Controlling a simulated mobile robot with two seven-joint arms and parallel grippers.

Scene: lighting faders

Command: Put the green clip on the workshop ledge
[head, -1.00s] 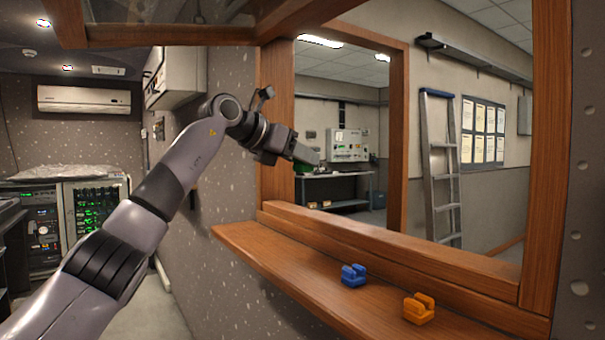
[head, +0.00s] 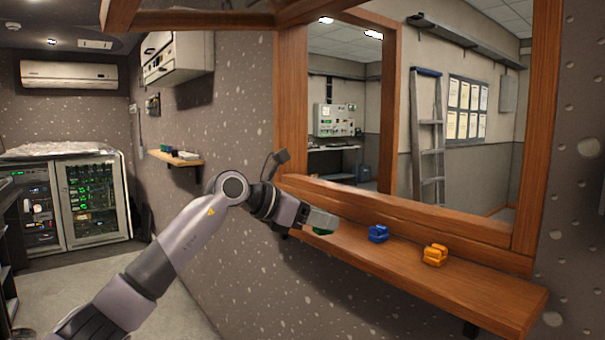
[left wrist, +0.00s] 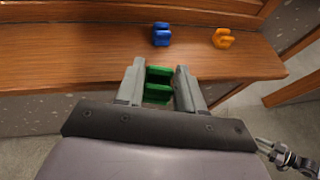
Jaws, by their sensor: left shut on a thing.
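My left gripper (head: 322,222) is shut on the green clip (left wrist: 158,85). In the left wrist view the clip sits between the two grey fingers (left wrist: 159,84). In the head view only a small green part of the clip (head: 322,231) shows below the fingertips. The gripper and clip are at the left part of the wooden ledge (head: 400,287) under the window opening. I cannot tell whether the clip touches the ledge. A blue clip (head: 378,233) and an orange clip (head: 435,254) stand on the ledge to the right of the gripper. My right gripper is not in view.
A smaller wooden shelf (head: 173,158) with small items is on the speckled wall at left. An equipment rack (head: 92,200) stands at far left. Beyond the window opening are a ladder (head: 428,140) and a workbench. The ledge's front right part is bare.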

